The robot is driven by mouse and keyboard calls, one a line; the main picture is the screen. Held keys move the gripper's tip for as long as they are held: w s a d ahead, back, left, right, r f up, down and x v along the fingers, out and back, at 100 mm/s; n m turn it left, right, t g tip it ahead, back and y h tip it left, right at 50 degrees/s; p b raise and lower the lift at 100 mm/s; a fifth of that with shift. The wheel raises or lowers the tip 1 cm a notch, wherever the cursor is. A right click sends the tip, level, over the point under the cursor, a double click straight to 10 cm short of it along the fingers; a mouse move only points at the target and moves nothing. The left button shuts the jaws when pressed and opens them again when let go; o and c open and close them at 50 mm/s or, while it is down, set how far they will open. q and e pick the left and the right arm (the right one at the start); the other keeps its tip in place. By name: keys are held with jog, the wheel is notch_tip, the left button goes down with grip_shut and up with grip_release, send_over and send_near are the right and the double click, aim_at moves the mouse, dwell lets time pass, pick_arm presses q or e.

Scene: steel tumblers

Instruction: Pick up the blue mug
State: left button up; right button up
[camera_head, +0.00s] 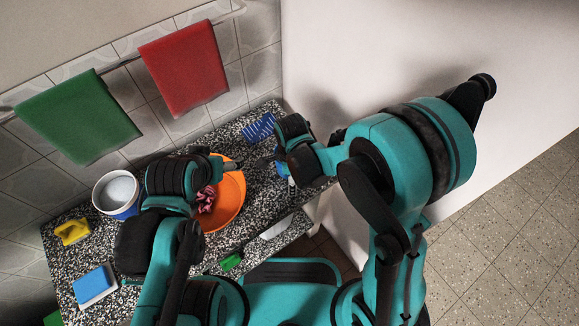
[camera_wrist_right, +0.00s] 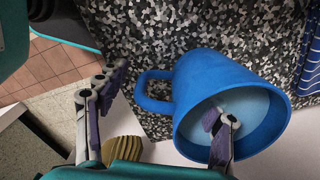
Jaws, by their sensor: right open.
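The blue mug (camera_wrist_right: 225,80) fills the centre of the right wrist view, its open mouth turned toward the camera and pale inside. Its handle (camera_wrist_right: 150,90) points left. My right gripper (camera_wrist_right: 165,97) is open, with one finger left of the handle and the other in front of or inside the mouth; I see no clear contact. In the head view my right gripper (camera_head: 268,161) is at the right part of the counter, and the mug is mostly hidden by my right arm. My left gripper (camera_head: 228,164) is over the orange bowl's far rim; its jaws are too small to judge.
The orange bowl (camera_head: 232,205) holds a crumpled dark red cloth (camera_head: 206,199). A blue striped cloth (camera_head: 258,128) lies at the back. A white-and-blue tub (camera_head: 113,190), yellow object (camera_head: 72,231) and blue sponge (camera_head: 95,285) stand left. A green-handled tool (camera_head: 232,262) lies near the front. A wall borders the right.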

jog(key=shift+f, duration=0.55)
jog(key=shift+r, duration=0.1)
jog(key=c, duration=0.3)
grip_shut()
jog(key=shift+r, duration=0.15)
jog(key=shift+r+p, duration=1.1)
jog(key=shift+r, duration=0.85)
jog(key=s+d+r+p, duration=0.4)
jog(key=s+d+r, duration=0.2)
jog(key=s+d, duration=0.2)
jog(key=shift+r, duration=0.35)
